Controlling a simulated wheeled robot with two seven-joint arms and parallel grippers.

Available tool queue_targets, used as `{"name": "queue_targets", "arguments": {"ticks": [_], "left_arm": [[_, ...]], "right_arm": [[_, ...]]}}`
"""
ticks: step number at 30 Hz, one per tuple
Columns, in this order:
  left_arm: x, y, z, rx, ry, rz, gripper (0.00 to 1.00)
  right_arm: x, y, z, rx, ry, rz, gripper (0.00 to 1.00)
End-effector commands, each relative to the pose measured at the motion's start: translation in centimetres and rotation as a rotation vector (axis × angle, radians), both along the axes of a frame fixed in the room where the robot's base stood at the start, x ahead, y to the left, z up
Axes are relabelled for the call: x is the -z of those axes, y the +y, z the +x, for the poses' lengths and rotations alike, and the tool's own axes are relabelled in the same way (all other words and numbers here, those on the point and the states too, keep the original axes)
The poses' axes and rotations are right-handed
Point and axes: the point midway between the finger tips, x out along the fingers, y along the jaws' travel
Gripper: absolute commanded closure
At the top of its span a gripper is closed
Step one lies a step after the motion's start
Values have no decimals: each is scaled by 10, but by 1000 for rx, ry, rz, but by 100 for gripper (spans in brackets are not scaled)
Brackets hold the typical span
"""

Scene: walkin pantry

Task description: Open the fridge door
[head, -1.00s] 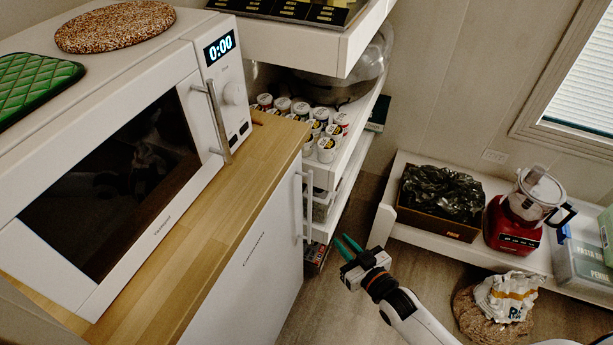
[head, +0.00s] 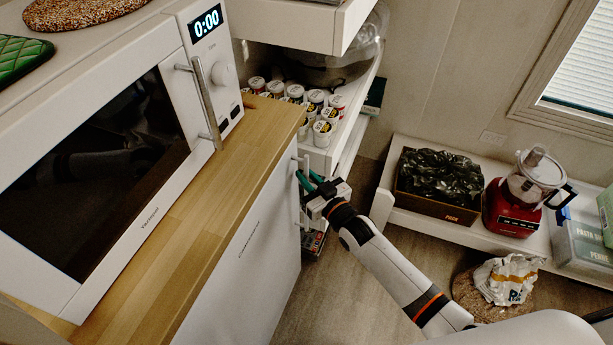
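The fridge (head: 238,262) is a white cabinet under a wooden countertop (head: 225,190). Its door looks closed. The vertical metal handle (head: 295,192) is at the door's far right edge. My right gripper (head: 308,180) is at the handle, with its green fingertips beside or around the upper part of the bar. The fingers look apart. I cannot tell whether they touch the handle. My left gripper is not in view.
A white microwave (head: 100,180) stands on the countertop. Shelves behind hold several small cups (head: 312,108). A low white bench at right holds a box with a black bag (head: 440,185) and a red food processor (head: 518,195). Floor before the door is clear.

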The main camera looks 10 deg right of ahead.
Motion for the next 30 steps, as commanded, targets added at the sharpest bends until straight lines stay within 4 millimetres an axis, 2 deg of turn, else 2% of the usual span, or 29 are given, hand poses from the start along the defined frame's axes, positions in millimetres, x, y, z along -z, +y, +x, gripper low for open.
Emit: {"name": "queue_targets", "arguments": {"ticks": [10, 13, 30], "left_arm": [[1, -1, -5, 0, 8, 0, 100], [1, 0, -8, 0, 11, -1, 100], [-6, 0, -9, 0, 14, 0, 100]], "right_arm": [[0, 2, 4, 0, 1, 0, 83], [0, 2, 3, 0, 1, 0, 99], [0, -5, -3, 26, 4, 1, 100]]}}
